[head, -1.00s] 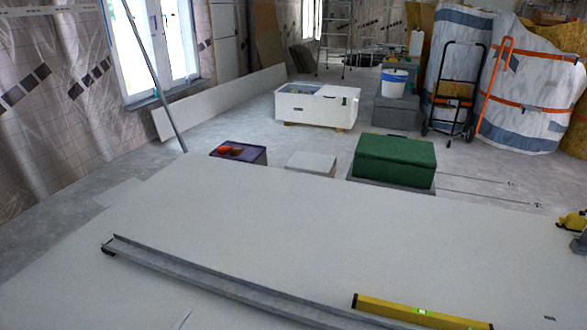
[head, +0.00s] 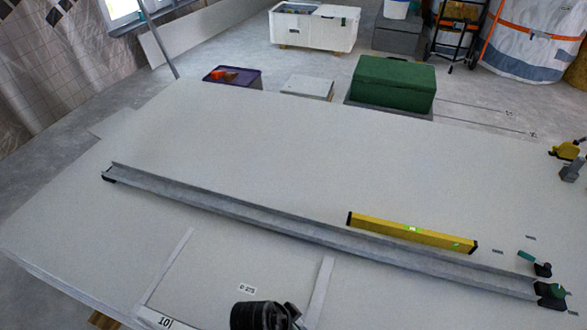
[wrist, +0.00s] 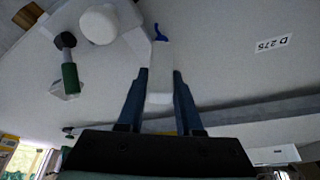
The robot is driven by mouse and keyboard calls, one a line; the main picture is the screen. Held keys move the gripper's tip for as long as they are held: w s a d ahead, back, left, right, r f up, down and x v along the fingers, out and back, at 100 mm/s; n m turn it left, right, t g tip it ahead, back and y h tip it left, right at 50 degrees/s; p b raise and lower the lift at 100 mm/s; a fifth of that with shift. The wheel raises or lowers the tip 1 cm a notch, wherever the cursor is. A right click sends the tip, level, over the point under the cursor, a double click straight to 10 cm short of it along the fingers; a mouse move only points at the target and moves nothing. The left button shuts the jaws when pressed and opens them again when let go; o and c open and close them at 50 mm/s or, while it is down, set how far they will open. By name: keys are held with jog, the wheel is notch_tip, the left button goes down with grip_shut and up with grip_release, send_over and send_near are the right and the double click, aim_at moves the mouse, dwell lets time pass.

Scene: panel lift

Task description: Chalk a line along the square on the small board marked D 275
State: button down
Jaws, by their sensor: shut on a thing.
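The small board (head: 215,298) carries a label, D 275 (head: 247,288), near the bottom of the head view. The label also shows upside down in the wrist view (wrist: 273,44). Pale strips lie on either side of it, a left strip (head: 166,266) and a right strip (head: 321,288); I cannot tell which is the square. My gripper (wrist: 160,73) has its two blue fingers shut on a pale stick (wrist: 159,88) with a blue tip (wrist: 159,33), which looks like the chalk. The tip points toward the board surface; contact cannot be told. My dark wrist hides part of the board in the head view.
A long metal channel (head: 290,229) crosses the big white sheet, with a yellow level (head: 410,232) beside it. A green-handled tool (wrist: 69,77) and a white round thing (wrist: 99,23) show in the wrist view.

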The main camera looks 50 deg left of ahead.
jog(key=shift+w, duration=0.1)
jog(key=shift+w+a+r, duration=0.1)
jog(key=shift+w+a, duration=0.45)
jog(key=shift+w, duration=0.25)
jog(key=shift+w, duration=0.1)
jog(key=shift+w+a+b, duration=0.5)
jog(key=shift+w+a, duration=0.05)
jog(key=shift+w, duration=0.25)
jog(key=shift+w+a+f+b, duration=0.25)
jog(key=shift+w+a+b, duration=0.2)
jog(key=shift+w, duration=0.35)
